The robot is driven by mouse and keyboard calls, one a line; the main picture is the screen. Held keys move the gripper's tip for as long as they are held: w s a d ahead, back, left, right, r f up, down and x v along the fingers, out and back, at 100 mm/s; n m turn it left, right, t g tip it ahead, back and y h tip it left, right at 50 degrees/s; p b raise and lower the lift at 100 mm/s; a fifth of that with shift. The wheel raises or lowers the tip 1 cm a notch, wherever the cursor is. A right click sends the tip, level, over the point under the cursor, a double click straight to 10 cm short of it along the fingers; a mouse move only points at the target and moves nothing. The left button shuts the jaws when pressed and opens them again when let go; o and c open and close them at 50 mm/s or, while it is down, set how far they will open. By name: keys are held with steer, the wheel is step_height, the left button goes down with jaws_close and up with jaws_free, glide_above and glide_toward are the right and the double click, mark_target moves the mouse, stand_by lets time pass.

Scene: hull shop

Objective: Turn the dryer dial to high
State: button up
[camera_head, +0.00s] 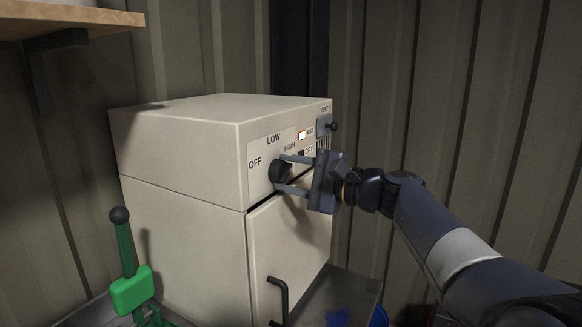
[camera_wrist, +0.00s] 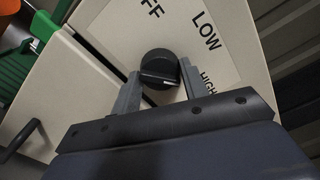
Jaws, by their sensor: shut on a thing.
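The cream dryer (camera_head: 180,150) stands against the wall in the head view. Its black dial (camera_head: 277,172) sits on a white panel with the labels OFF, LOW and HIGH. My gripper (camera_head: 285,174) reaches in from the right, with one finger above the dial and one below. In the wrist view the dial (camera_wrist: 160,68) lies between the two fingertips of my gripper (camera_wrist: 158,80), which are shut on it. A pale pointer mark on the dial points right, toward the side where LOW and HIGH are. I cannot tell exactly which label it lines up with.
A HEAT lamp (camera_head: 302,135), a DRY lamp and a vent slider (camera_head: 334,126) are right of the dial. The dryer door has a dark handle (camera_head: 281,292). A green lever tool (camera_head: 128,280) stands at the lower left. A wooden shelf (camera_head: 70,18) juts out at the upper left.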

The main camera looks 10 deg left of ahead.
steer(key=shift+m+p, duration=0.4)
steer(key=shift+m, duration=0.4)
steer(key=o, duration=1)
steer(key=shift+c, duration=0.2)
steer(key=b+v, duration=0.2)
steer(key=v, duration=0.8)
steer(key=shift+s+d, duration=0.2)
steer(key=shift+d, duration=0.15)
steer(key=shift+a, duration=0.1)
